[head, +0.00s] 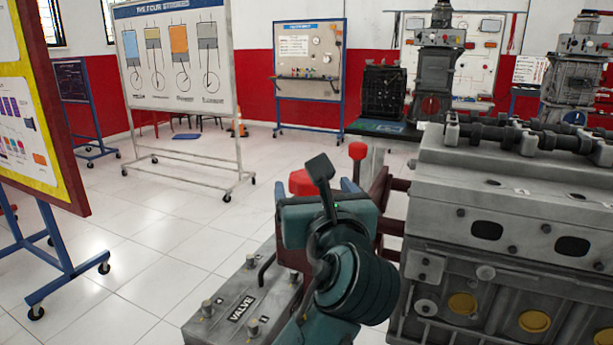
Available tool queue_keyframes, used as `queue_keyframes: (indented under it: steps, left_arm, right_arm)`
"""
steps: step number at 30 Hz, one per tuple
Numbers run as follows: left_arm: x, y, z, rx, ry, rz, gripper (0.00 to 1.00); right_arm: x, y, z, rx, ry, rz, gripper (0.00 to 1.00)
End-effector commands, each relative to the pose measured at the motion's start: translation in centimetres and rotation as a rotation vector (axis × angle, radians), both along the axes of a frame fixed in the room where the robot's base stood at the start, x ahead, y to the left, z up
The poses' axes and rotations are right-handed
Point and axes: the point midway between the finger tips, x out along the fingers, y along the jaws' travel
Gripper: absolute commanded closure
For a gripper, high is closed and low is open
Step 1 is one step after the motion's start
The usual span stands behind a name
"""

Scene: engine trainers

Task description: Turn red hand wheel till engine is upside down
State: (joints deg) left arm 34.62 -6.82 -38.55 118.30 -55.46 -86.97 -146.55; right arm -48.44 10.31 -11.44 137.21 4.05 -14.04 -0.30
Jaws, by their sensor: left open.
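The engine (520,200) is a large grey block at the right, with yellow round plugs low on its side and a dark shaft assembly along its top. It looks upright. Dark red stand parts (381,190) meet its near end. Of the red hand wheel, red knob-like parts (357,150) show behind my left wrist; the rest is hidden. My left gripper (320,170) is in front of these red parts, at the left of the engine. It is open; its dark finger points up. I cannot tell whether it touches the wheel. My right gripper is out of view.
A grey box labelled VALVE (238,310) stands low beside my left arm. A wheeled four-strokes board (178,60) and a yellow poster board (30,120) stand at the left. Other engine stands (437,80) are at the back. White tiled floor is clear between.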

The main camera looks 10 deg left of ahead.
Motion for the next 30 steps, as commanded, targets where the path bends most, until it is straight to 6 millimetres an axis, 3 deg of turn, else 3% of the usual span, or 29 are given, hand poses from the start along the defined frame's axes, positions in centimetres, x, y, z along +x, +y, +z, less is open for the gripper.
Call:
queue_keyframes:
  steps: [6,12,23,30]
  left_arm:
    - [4.0,1.7,-0.1,-0.001,0.001,0.000,0.19]
    - [6.0,2.5,-0.1,-0.001,0.001,-0.001,0.19]
    - [6.4,2.7,0.0,-0.002,-0.001,-0.002,0.19]
    - [6.4,2.7,0.0,-0.002,0.000,-0.002,0.38]
  right_arm:
    - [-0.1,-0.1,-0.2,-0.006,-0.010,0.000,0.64]
    - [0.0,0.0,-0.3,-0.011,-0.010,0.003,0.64]
    - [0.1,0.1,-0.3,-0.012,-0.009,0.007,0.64]
    - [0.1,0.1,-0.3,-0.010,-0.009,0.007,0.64]
